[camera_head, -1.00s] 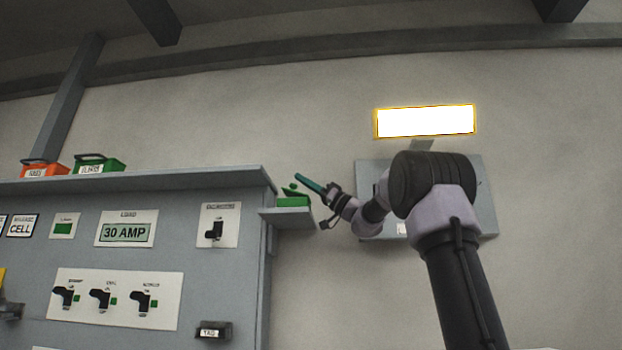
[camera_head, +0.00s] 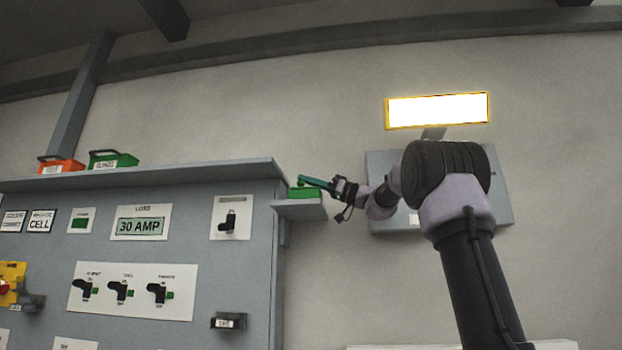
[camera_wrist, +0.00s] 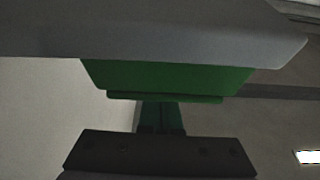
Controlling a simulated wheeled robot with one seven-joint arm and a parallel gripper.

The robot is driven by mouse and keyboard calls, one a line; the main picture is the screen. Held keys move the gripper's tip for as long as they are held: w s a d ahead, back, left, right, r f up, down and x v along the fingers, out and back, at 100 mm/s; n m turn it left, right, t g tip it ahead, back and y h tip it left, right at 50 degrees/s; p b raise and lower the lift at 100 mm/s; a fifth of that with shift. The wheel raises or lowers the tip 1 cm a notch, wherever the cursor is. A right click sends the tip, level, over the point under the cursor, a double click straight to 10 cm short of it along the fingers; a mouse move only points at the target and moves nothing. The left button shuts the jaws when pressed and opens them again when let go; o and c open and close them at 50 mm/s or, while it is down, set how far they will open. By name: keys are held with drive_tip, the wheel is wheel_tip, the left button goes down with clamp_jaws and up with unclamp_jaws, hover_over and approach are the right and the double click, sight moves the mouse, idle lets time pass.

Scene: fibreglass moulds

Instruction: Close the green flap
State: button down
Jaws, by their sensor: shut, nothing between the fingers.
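The green box (camera_head: 303,193) sits on a small grey side shelf at the right end of the panel. Its flap looks down on the box top in the head view, though my fingers partly cover it. In the wrist view the green box (camera_wrist: 165,77) shows with a thin lid edge (camera_wrist: 165,98) along it, close to parallel with the box. My gripper (camera_head: 303,180) is shut and empty, its teal fingers lying at the flap's top. The fingers also show in the wrist view (camera_wrist: 160,117), and their tips are hidden behind the lid edge.
The side shelf (camera_head: 300,211) juts from the grey panel (camera_head: 255,265), which carries switches and labels. An orange box (camera_head: 62,166) and another green box (camera_head: 112,160) stand on the panel's top. A grey wall board (camera_head: 495,205) is behind my arm.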

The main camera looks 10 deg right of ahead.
idle(0.3)
drive_tip(key=v, duration=1)
drive_tip(key=shift+s+d+f, duration=0.2)
drive_tip(key=shift+d, duration=0.15)
